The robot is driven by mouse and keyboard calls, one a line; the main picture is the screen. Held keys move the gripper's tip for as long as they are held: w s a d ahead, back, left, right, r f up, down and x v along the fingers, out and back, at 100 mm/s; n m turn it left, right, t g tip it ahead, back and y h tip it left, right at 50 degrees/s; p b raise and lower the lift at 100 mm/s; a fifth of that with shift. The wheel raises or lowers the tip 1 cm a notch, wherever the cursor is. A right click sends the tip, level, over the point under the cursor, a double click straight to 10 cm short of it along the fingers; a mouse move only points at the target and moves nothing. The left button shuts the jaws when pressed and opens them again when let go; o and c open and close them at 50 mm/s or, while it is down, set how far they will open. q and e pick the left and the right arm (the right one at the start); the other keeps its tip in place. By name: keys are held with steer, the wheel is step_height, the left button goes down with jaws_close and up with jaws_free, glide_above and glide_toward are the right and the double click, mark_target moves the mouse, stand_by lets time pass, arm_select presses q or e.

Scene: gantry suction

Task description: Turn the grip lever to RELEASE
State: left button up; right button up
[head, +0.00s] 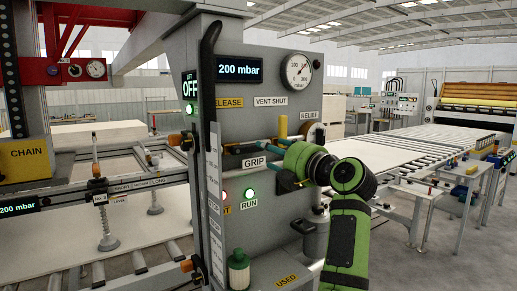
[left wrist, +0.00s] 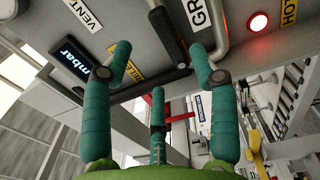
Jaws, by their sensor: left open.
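The grip lever is a black bar (head: 250,148) on the grey panel (head: 236,115), lying roughly level just above the GRIP label (head: 255,163). The RELEASE label (head: 227,102) is higher and to the left. My left gripper (head: 278,165) is open at the panel, beside the right part of the bar. In the left wrist view its teal fingers (left wrist: 161,58) are spread, with a black handle (left wrist: 168,35) between the two upper tips. I cannot tell whether they touch it. My right gripper is not in view.
A long black handle (head: 208,75) runs up the panel's left edge. A roller conveyor (head: 400,155) stretches away to the right.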

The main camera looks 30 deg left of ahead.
mark_target(248, 149)
arm_select(q)
steer(key=p+x, duration=0.2)
steer(key=x, duration=0.5)
steer(key=shift+p, duration=0.35)
steer(key=shift+s+f, duration=0.1)
steer(key=shift+f, duration=0.05)
jaws_close()
steer(key=shift+a, duration=0.1)
